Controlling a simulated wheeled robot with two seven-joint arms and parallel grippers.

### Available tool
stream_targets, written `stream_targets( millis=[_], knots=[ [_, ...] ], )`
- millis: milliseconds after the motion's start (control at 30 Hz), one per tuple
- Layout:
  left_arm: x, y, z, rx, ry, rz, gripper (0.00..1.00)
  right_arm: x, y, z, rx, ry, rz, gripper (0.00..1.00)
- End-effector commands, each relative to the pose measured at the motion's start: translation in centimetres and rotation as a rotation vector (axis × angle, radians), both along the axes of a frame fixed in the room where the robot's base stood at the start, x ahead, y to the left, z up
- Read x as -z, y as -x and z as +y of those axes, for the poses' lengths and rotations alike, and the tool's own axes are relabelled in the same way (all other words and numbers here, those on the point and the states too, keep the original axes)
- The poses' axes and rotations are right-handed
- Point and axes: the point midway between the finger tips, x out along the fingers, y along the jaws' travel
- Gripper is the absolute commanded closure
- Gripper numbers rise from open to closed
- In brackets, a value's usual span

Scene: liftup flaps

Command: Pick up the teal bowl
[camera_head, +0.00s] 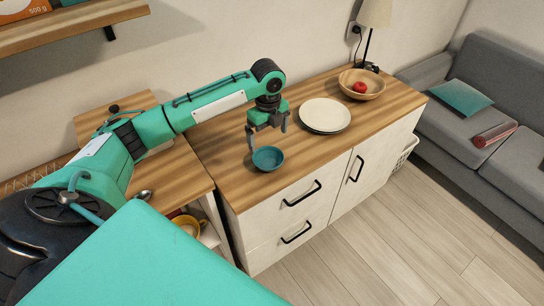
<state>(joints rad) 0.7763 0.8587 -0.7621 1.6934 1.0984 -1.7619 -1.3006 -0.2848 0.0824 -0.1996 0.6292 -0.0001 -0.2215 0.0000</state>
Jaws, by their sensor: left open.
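The teal bowl (268,158) stands upright on the wooden top of a white cabinet, near its front left part. My left gripper (268,136) points down just above and behind the bowl. Its two fingers are spread apart, one to each side, with nothing between them. I cannot tell whether a fingertip touches the bowl's rim. My right gripper is not in view.
White plates (324,115) lie stacked right of the bowl. A wooden bowl (362,84) holds a red fruit (360,87) farther right, by a lamp (374,14). A wall shelf (70,27) hangs upper left. The cabinet (315,195) has black handles.

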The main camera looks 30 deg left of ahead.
Motion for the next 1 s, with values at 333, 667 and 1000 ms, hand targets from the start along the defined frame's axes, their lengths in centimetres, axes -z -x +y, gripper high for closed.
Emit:
stream_targets(
  millis=[333,667,1000],
  knots=[
    [5.8,0.0,0.0,0.000,0.001,0.001,0.00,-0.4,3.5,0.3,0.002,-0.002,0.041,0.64],
    [9.1,-0.5,0.4,-0.002,0.001,0.004,0.00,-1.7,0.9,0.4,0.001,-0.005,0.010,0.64],
    [11.5,-0.5,0.5,0.001,-0.001,0.000,0.00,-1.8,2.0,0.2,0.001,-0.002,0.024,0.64]
  ],
)
